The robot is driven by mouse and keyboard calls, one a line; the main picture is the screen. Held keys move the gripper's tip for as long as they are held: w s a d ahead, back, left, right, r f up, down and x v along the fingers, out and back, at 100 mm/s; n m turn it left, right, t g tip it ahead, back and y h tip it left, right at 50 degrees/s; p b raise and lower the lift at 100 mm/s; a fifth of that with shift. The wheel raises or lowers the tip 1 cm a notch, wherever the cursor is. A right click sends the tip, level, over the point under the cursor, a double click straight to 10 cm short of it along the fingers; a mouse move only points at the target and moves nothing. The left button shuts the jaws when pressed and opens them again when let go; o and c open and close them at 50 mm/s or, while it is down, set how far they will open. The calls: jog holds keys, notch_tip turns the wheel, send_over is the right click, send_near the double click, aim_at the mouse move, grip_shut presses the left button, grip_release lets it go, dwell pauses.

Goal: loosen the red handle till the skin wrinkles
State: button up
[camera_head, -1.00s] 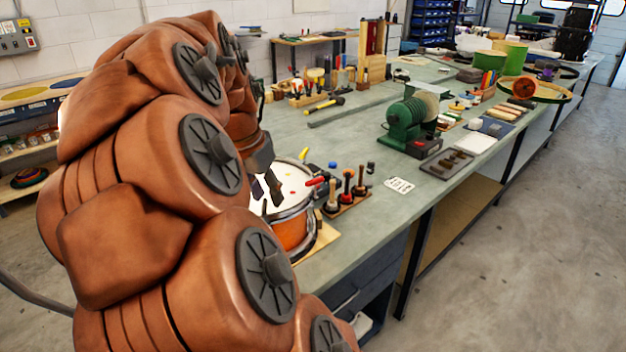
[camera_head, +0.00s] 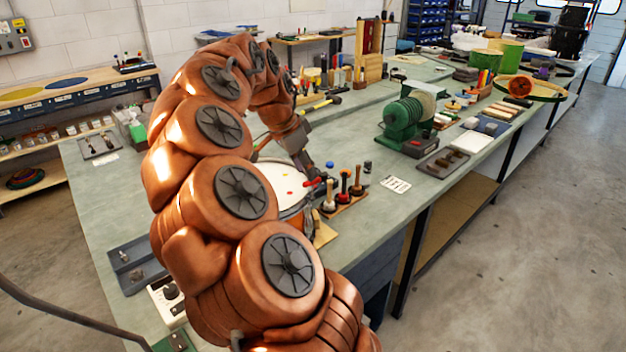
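The drum (camera_head: 272,180) stands on the bench with its white skin facing up and a few small coloured spots on it. My arm hides its left and near parts. The red handle (camera_head: 315,183) sticks out at the drum's right rim, close to the upright tools. My gripper (camera_head: 309,173) points down at the right side of the drum, right by the red handle. Its dark fingers are small here; I cannot tell whether they touch the handle or how far apart they are. No wrinkles are visible on the skin.
A wooden stand with upright tools (camera_head: 345,199) is just right of the handle. A white card (camera_head: 395,184) and a green machine (camera_head: 405,120) lie further right. A yellow-headed hammer (camera_head: 318,104) lies behind. Bare bench shows at left (camera_head: 95,195).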

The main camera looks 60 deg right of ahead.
aim_at(312, 186)
jog(key=shift+p+x, duration=0.45)
jog(key=shift+x, duration=2.25)
grip_shut()
jog(key=shift+s+d, duration=0.1)
jog(key=shift+s, duration=0.05)
